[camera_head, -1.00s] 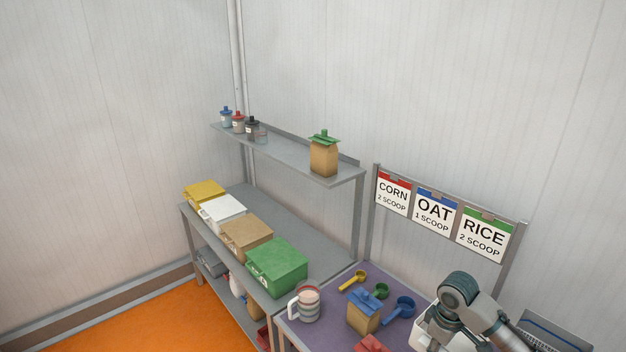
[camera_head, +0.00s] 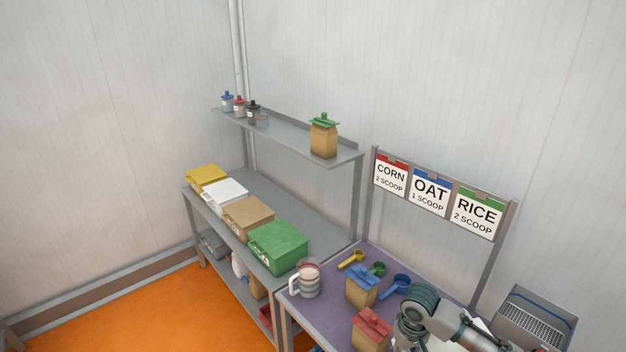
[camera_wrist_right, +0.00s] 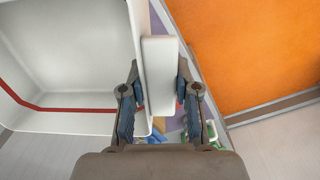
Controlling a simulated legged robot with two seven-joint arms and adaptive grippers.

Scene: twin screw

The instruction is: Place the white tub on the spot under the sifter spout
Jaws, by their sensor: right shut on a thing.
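The white tub (camera_wrist_right: 60,60) fills the left of the right wrist view, with a red line along its inside. My right gripper (camera_wrist_right: 158,85) is shut on a white lip or handle (camera_wrist_right: 160,60) at the tub's side, with one finger on each side of it. In the head view my right arm is at the bottom right, and it hides its gripper and most of the tub. I cannot make out the sifter spout or the spot under it. My left gripper is not in view.
The purple table (camera_head: 325,320) holds a striped mug (camera_head: 308,280), blue-topped bag (camera_head: 361,288), red-topped bag (camera_head: 370,330) and several scoops (camera_head: 395,285). A sign rack (camera_head: 435,195) stands behind. A grey box with a grate (camera_head: 540,315) is at right. Bins line the left bench.

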